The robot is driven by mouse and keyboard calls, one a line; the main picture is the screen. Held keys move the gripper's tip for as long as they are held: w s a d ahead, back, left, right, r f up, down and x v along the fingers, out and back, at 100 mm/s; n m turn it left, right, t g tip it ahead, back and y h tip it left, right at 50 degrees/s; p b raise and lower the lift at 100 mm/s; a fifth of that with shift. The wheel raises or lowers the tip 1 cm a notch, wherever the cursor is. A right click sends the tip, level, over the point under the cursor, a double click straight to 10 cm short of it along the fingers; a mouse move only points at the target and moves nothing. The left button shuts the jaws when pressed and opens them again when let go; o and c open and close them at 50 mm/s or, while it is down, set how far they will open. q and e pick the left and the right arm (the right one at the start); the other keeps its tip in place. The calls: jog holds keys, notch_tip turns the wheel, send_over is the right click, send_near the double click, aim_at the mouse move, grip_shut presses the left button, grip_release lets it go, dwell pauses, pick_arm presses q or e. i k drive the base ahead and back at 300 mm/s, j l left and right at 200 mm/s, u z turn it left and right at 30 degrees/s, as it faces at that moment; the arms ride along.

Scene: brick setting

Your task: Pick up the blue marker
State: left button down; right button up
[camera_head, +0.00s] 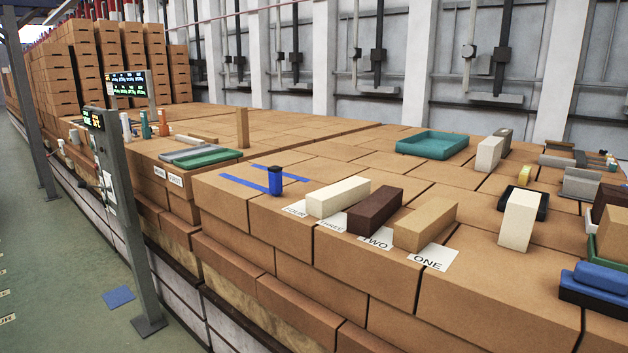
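A short blue upright piece with a dark top (275,181) stands on the brick surface left of centre, by the blue tape lines. It is the thing here that best fits the blue marker, though it is too small to be sure. Nothing touches it from above. Neither of my grippers shows in the head view.
Cream (338,197), dark brown (374,211) and tan (425,223) blocks lie in a row by number labels, right of the blue piece. A teal tray (432,144) lies behind. A grey post (125,210) stands left. A blue block (601,277) is at right.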

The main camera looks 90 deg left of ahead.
aim_at(275, 173)
jog(key=u, duration=3)
